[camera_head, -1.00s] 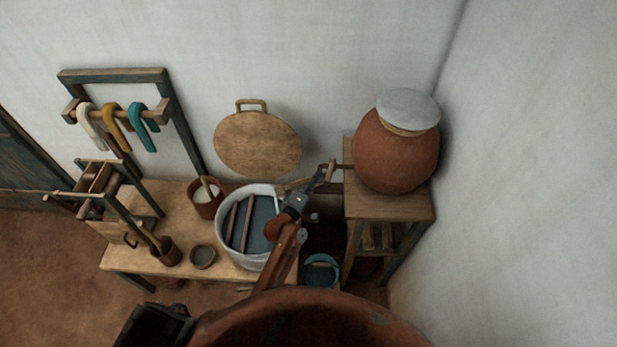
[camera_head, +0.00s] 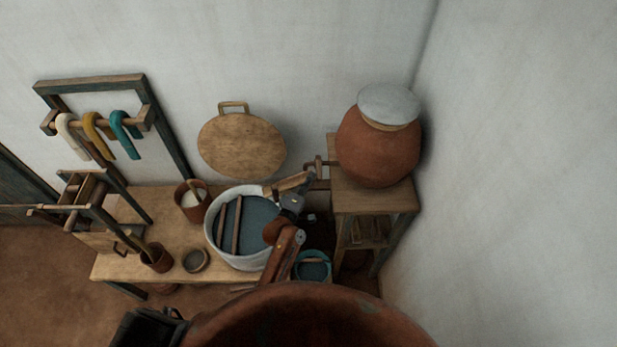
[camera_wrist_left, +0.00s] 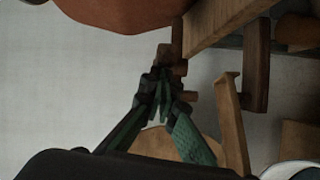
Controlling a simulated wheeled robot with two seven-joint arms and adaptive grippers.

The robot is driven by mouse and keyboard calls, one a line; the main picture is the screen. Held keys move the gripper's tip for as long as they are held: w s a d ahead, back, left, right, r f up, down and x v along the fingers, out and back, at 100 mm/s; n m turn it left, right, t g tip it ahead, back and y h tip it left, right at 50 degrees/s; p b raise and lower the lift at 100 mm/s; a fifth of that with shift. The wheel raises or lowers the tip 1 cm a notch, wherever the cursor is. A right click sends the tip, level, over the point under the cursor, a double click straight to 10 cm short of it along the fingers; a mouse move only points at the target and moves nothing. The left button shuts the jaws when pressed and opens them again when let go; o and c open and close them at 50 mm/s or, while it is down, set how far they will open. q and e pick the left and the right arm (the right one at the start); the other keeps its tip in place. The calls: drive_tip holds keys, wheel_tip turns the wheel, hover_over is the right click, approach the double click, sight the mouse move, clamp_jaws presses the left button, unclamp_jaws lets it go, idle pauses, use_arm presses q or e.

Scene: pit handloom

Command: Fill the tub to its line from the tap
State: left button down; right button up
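The round whitish tub (camera_head: 212,247) stands on the wooden bench with blue liquid (camera_head: 258,212) and two wooden sticks inside. I cannot make out its line. A wooden tap (camera_head: 319,163) sticks out to the left from the big clay pot (camera_head: 375,150); it also shows in the wrist view (camera_wrist_left: 167,54). My left gripper (camera_head: 308,176) is at the tap, above the tub's right side. In the wrist view its fingertips (camera_wrist_left: 162,90) are close together at the tap's wooden parts; whether they grip is unclear. My right gripper is not in view.
The pot stands on a wooden stand (camera_head: 375,200) by the wall. A wooden piece (camera_head: 288,184) lies between tub and tap. A small blue bucket (camera_head: 313,268) is below. A clay cup (camera_head: 190,205), a small bowl (camera_head: 195,260) and a yarn rack (camera_head: 90,80) are left.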

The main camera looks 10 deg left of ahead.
use_arm(q)
drive_tip(key=shift+d, duration=0.2)
drive_tip(key=a+v, duration=0.1)
drive_tip(key=v, duration=1)
drive_tip(key=shift+s+a+r, duration=0.15)
drive_tip(key=shift+a+r, duration=0.1)
drive_tip(key=shift+r, duration=0.05)
